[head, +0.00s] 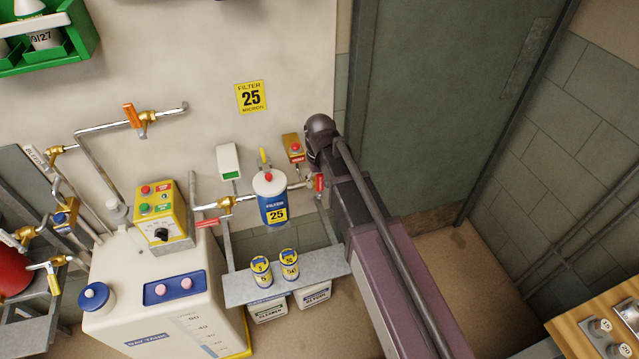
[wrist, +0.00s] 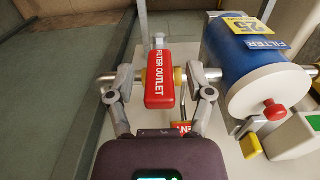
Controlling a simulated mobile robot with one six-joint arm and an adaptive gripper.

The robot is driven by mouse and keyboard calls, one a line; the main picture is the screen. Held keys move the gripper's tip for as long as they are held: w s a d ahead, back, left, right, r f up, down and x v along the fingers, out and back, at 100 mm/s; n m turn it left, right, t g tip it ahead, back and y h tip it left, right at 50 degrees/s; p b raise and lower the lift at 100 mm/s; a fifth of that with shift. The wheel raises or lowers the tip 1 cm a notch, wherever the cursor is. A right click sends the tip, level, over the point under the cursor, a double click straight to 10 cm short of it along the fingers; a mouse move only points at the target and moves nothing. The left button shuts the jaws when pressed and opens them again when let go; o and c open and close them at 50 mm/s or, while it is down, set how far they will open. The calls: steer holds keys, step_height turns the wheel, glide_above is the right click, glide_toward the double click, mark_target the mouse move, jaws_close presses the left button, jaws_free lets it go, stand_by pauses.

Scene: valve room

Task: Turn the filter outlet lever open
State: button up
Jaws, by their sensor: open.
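The filter outlet lever (wrist: 160,82) is a red handle with white FILTER OUTLET lettering. In the wrist view it lies crosswise to the metal pipe, on a brass valve. My gripper (wrist: 160,92) is open, with one grey finger on each side of the lever and a visible gap to each. In the head view the red lever (head: 319,182) shows just right of the filter, at the edge of my arm; my gripper is hidden there behind the arm. The blue and white filter canister (head: 272,200) is labelled 25; it also shows upside down in the wrist view (wrist: 225,60).
A grey shelf (head: 235,292) with two small cans is below the filter. A red-handled valve (head: 207,222) is on the filter's left. A large door (head: 440,110) stands right.

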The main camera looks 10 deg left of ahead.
steer(key=shift+c, duration=0.2)
jaws_close()
